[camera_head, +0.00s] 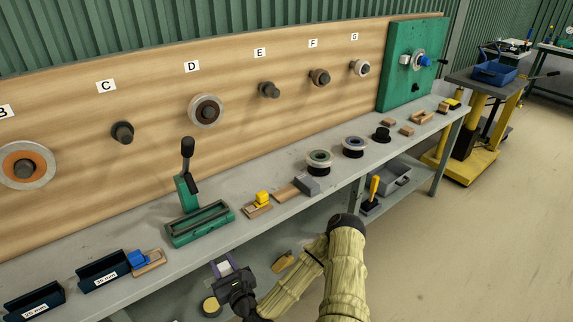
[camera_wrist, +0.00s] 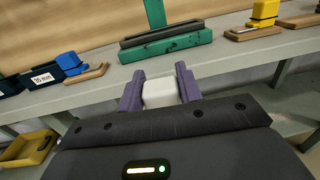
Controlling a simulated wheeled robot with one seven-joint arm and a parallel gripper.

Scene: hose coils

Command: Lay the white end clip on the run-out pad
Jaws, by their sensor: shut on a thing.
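My gripper (camera_head: 228,266) is in front of the bench, below the level of its top. In the wrist view, its two purple fingers (camera_wrist: 160,92) are shut on a white block, the white end clip (camera_wrist: 160,92). The clip also shows pale between the fingers in the head view (camera_head: 224,266). It is held clear of the bench. Several flat wooden pieces lie on the bench, one under a blue block (camera_head: 137,259) and one under a yellow block (camera_head: 262,198). I cannot tell which surface, if any of these, is the run-out pad.
The grey bench (camera_head: 100,245) has a green lever tool (camera_head: 200,223) at its middle and dark labelled holders (camera_head: 104,270) at the left. Spools (camera_head: 318,163) stand farther right. A lettered wooden board (camera_head: 150,85) with pegs rises behind. A yellow bin (camera_wrist: 30,147) is low at left.

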